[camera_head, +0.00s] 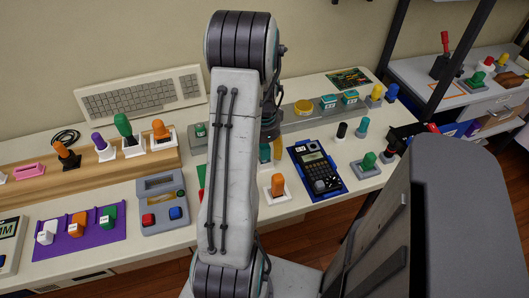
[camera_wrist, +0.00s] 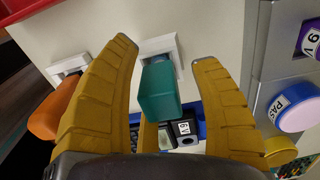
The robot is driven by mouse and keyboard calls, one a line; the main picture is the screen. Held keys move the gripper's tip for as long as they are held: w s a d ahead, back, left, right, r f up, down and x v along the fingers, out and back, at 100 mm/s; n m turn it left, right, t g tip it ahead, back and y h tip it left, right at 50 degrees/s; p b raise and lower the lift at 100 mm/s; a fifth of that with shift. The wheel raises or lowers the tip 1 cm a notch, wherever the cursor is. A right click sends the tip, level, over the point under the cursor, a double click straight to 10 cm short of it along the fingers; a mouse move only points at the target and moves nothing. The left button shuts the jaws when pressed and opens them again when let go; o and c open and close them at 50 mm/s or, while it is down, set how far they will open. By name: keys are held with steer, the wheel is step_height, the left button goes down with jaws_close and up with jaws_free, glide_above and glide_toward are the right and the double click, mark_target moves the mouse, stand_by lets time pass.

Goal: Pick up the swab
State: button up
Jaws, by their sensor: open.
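I cannot tell for certain which thing is the swab. In the wrist view, a teal block-shaped piece (camera_wrist: 160,88) stands up from a white square base (camera_wrist: 158,45) on the table. My gripper (camera_wrist: 164,52) is open, with one yellow finger on each side of the teal piece and visible gaps between. The fingers do not look closed on it. In the head view my arm hides most of the gripper and the table under it.
An orange-topped piece (camera_wrist: 57,108) stands just left of the left finger; an orange one (camera_head: 278,186) also shows in the head view. A grey tray (camera_wrist: 273,70) with labelled jars is at the right.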

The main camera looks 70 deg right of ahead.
steer(key=shift+o, duration=0.2)
steer(key=c, duration=1.2)
steer(key=shift+r, duration=0.1)
jaws_close()
